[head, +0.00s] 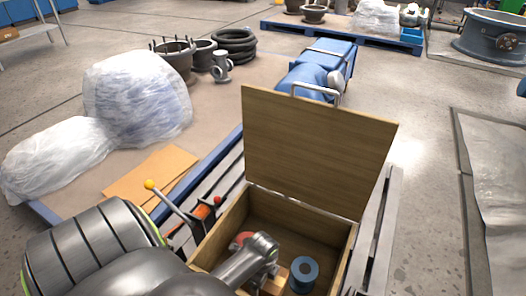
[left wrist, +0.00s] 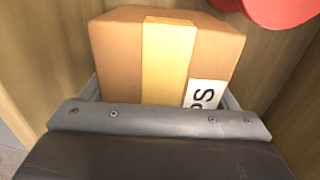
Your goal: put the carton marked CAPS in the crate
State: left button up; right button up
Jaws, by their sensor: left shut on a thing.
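The wooden crate (head: 318,226) stands at the lower middle of the head view with its lid (head: 318,150) raised. My left arm reaches over its near left side, and my left gripper (head: 268,272) is down inside it. The gripper is shut on a brown carton (left wrist: 120,60), whose edge also shows in the head view (head: 276,284). The carton has a yellow tape strip and a white label (left wrist: 205,94) with only part of its lettering readable. Whether it touches the crate floor I cannot tell. My right gripper is not in view.
A blue roll (head: 304,272) lies in the crate right of the carton. A red object (head: 242,240) is at the crate's left and also shows in the left wrist view (left wrist: 282,10). A yellow-knobbed lever (head: 170,203) stands outside, left of the crate.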

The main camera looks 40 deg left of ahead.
pick_arm(q)
notch_tip(320, 180, down, 2)
jog(key=shift+w, duration=0.1)
notch_tip(320, 180, down, 3)
jog(key=shift+f+b, duration=0.1)
jog(key=shift+b, duration=0.85)
jog(key=shift+f, duration=0.4)
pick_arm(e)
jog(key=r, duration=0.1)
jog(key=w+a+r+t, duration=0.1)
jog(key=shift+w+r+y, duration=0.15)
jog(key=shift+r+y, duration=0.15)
pick_arm(q)
jog(key=shift+f, duration=0.15)
jog(key=o, duration=1.4)
